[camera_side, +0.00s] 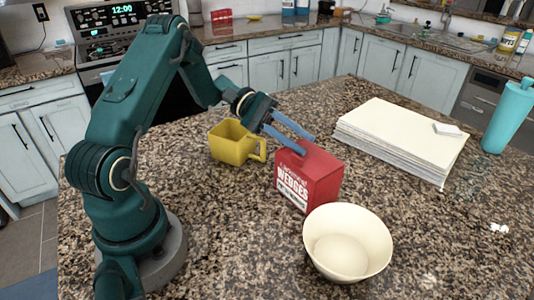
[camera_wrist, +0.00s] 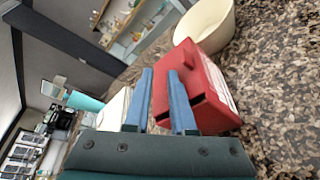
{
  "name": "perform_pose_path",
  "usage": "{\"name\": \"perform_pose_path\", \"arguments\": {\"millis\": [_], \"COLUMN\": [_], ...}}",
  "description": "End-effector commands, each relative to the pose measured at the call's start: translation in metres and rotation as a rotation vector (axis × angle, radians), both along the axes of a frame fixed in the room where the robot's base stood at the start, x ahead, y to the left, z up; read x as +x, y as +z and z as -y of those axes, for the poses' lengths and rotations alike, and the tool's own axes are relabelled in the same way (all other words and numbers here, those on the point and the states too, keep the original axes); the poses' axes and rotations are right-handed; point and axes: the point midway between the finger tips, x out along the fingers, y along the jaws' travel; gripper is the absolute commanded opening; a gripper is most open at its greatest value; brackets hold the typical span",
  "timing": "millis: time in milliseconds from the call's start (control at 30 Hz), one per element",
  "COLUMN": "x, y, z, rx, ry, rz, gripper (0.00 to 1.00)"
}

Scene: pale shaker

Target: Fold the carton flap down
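The red carton (camera_side: 307,182), with white "WEDGES" lettering, stands upright on the granite counter. Its top looks roughly flat and closed in the side view, but the fingers partly cover it and I cannot make out the flap's exact angle. The carton also shows in the wrist view (camera_wrist: 212,88), with a small raised red part near its far edge. My gripper (camera_side: 308,146) has its two blue fingers apart, with nothing between them. The tips are at or just above the carton's top; I cannot tell if they touch. In the wrist view my gripper (camera_wrist: 160,72) has its right finger overlapping the carton.
A cream bowl (camera_side: 347,242) stands close in front of the carton. A yellow mug (camera_side: 232,143) is behind it to the left. A white paper stack (camera_side: 400,138) with a small white block lies to the right, and a teal bottle (camera_side: 508,115) stands beyond.

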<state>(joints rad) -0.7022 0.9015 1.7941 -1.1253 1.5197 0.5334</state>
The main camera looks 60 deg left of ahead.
Motion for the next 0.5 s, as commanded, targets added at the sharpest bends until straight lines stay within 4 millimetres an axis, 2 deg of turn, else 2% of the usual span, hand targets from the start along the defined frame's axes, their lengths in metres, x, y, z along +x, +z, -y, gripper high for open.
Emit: {"name": "perform_pose_path", "arguments": {"millis": [100, 367, 400, 433, 500], "x": [0.0015, 0.0020, 0.0019, 0.0018, 0.0020], "y": [-0.0048, -0.0059, -0.0060, -0.0060, -0.0057], "z": [0.0088, 0.0103, 0.0103, 0.0103, 0.0102], "rx": [0.008, 0.009, 0.009, 0.009, 0.008], "ry": [-0.003, -0.003, -0.003, -0.003, -0.002], "rz": [-0.007, -0.008, -0.008, -0.008, -0.008], "gripper": [0.34, 0.34, 0.10, 0.00, 0.00]}}
